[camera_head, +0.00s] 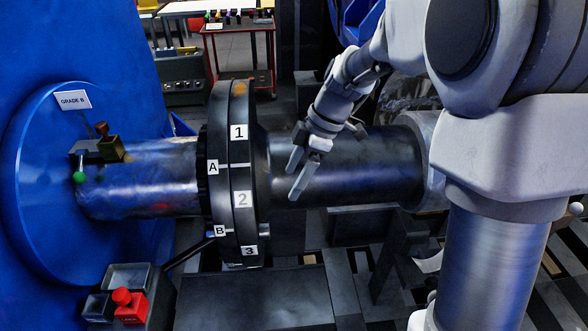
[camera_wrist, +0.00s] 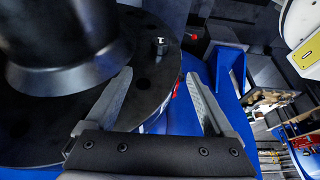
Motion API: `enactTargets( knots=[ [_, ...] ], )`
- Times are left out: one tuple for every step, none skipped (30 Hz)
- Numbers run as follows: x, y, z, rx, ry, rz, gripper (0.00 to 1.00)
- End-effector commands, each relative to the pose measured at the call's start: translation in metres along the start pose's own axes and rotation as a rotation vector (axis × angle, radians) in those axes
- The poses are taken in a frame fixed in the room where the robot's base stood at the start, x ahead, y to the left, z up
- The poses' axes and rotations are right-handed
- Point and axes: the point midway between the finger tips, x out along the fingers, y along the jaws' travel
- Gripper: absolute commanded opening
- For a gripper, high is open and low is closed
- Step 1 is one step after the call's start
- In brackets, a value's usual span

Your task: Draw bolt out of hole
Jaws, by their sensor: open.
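A small dark bolt (camera_wrist: 160,46) with a pale-edged head stands out of the black flange (camera_wrist: 165,70) near its rim in the wrist view. A small stub, perhaps the same bolt (camera_head: 266,230), shows low on the right face of the flange (camera_head: 243,120) in the head view. My gripper (camera_head: 296,178) is open and empty, in front of the dark shaft and right of the flange. In the wrist view my gripper (camera_wrist: 160,76) has its fingers spread, with the bolt between and beyond the fingertips, apart from both. The bolt's shank is hidden.
The dark shaft (camera_head: 345,165) runs right from the flange, close to my fingers. Labels 1, 2, 3, A and B mark the flange. A blue housing (camera_head: 40,120) stands left. A grey tray with a red part (camera_head: 130,305) sits below. A red cart (camera_head: 240,55) stands behind.

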Motion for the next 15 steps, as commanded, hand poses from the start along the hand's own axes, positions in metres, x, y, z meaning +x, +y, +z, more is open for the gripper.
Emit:
enactTargets(
  knots=[
    [0.004, 0.0, 0.0, -0.003, 0.001, -0.003, 0.88],
    [0.006, 0.0, 0.0, -0.004, 0.001, -0.004, 0.88],
    [0.009, 0.0, 0.0, -0.004, 0.001, -0.004, 0.88],
    [0.013, 0.0, 0.0, -0.004, 0.001, -0.004, 0.88],
    [0.017, -0.001, 0.0, -0.003, 0.001, -0.005, 0.88],
    [0.024, -0.001, 0.0, -0.003, 0.001, -0.006, 0.88],
    [0.029, -0.001, 0.0, -0.002, 0.001, -0.006, 0.88],
    [0.035, -0.001, 0.0, -0.002, 0.001, -0.007, 0.88],
    [0.043, -0.001, 0.0, -0.003, 0.0, -0.007, 0.88],
    [0.049, -0.001, 0.0, -0.002, 0.0, -0.007, 0.88],
    [0.055, -0.001, 0.0, -0.001, 0.0, -0.007, 0.88],
    [0.063, -0.001, 0.0, -0.001, 0.0, -0.006, 0.88],
    [0.069, -0.001, 0.0, -0.002, 0.0, -0.007, 0.88],
    [0.075, -0.001, 0.0, -0.002, 0.0, -0.007, 0.88],
    [0.083, -0.002, 0.0, -0.001, 0.0, -0.007, 0.88]
  ],
)
